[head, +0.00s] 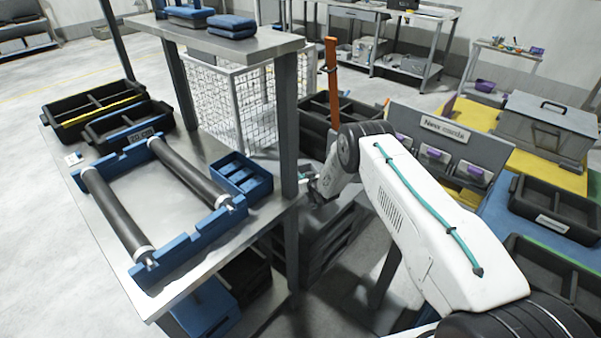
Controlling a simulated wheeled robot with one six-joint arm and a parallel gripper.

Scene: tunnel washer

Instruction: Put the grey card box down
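My white arm reaches from the lower right toward the middle of the head view. My gripper (311,184) is small and dark at its far end, beside the right post of the steel bench (180,225). I cannot tell whether its fingers are open or shut, or whether they hold anything. I cannot make out a grey card box for certain; none shows clearly at the gripper, and the post and arm may hide part of that area.
A blue frame with two dark rollers (115,215), a small blue tray (241,176) and black trays (95,108) stand on the bench. A white wire cage (240,100) is behind. At right are a lidded grey bin (547,125) and black trays (556,208).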

